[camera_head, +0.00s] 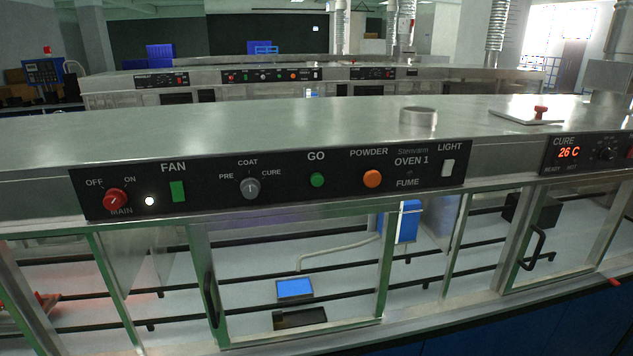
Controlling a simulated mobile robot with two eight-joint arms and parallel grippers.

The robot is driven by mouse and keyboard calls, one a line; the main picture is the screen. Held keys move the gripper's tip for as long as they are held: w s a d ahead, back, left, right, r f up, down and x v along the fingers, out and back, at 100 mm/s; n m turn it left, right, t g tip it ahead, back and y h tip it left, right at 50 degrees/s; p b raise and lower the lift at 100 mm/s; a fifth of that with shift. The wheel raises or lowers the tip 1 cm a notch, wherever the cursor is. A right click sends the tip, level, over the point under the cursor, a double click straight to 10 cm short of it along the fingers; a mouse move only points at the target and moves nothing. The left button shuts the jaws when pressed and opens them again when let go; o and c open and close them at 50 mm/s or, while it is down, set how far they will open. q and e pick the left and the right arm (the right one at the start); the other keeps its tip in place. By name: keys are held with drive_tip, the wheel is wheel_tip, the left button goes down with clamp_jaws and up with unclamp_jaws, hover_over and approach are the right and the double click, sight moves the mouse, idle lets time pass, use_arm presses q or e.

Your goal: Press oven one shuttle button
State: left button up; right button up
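The OVEN 1 control panel (275,179) is a black strip on the front of the metal oven hood. It carries a round green button marked GO (317,180) and a round orange button marked POWDER (372,178). No label reading "shuttle" can be seen. To the left are a grey PRE/COAT/CURE knob (250,188), a green FAN rocker (177,191), a lit white lamp (149,201) and a red MAIN switch (115,200). A white LIGHT switch (448,168) is at the right. Neither of my grippers shows in this view.
Below the panel is a glazed door with a dark handle (211,300). Behind it are a small blue screen (294,288) and a blue box (399,222). A CURE panel reading 26 C (568,153) is at the right. A similar oven row (300,74) stands behind.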

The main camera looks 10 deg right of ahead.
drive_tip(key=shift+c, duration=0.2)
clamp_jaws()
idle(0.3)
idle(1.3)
